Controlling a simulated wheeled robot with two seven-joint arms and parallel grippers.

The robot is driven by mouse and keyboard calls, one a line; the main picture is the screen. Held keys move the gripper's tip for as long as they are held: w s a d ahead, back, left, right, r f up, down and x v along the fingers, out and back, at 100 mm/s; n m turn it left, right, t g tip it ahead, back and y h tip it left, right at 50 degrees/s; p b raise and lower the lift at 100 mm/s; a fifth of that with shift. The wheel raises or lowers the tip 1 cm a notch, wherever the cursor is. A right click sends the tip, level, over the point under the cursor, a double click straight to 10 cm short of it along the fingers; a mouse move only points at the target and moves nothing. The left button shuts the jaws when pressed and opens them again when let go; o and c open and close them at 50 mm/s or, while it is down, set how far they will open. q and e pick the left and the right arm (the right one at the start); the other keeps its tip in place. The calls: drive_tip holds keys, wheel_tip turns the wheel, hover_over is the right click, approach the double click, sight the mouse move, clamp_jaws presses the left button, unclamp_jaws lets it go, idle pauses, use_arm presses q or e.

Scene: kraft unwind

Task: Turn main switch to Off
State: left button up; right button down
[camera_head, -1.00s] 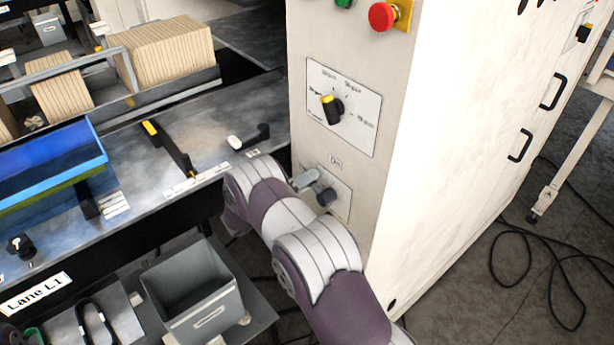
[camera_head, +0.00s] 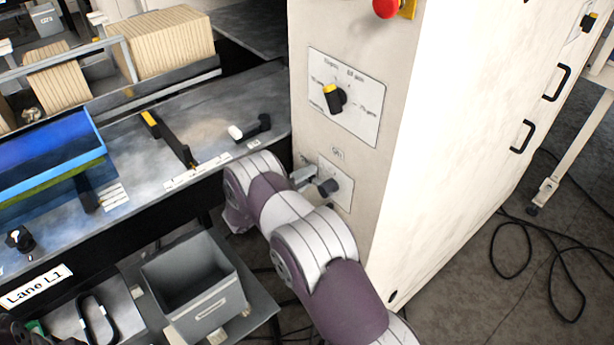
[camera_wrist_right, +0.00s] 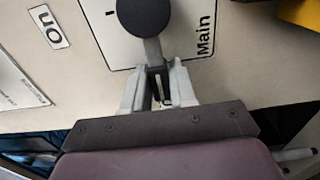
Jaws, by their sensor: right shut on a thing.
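The main switch (camera_head: 328,187) sits on a white plate low on the cream cabinet's front, below a small "On" label (camera_head: 337,153). In the right wrist view, its dark round hub (camera_wrist_right: 144,14) and grey handle (camera_wrist_right: 153,50) show beside the word "Main" (camera_wrist_right: 205,35). The handle points from the hub toward my gripper. My right gripper (camera_wrist_right: 157,82) is shut on the handle's end, one finger on each side. In the head view, my right gripper (camera_head: 302,177) is at the switch's left, partly hidden by my arm.
A larger yellow-tipped selector (camera_head: 333,97) and a red button (camera_head: 386,6) are above on the cabinet (camera_head: 440,120). A metal bench (camera_head: 220,125) with levers stands left, and a grey bin (camera_head: 200,290) below it. Cables (camera_head: 545,270) lie on the floor at right.

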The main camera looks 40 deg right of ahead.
drive_tip(key=shift+f, duration=0.1)
drive_tip(key=c, duration=1)
unclamp_jaws()
drive_tip(key=shift+a, duration=0.15)
drive_tip(key=a+b, duration=0.3)
drive_tip(key=a, duration=0.9)
drive_tip(key=shift+s+a, duration=0.2)
drive_tip(key=shift+s, duration=0.25)
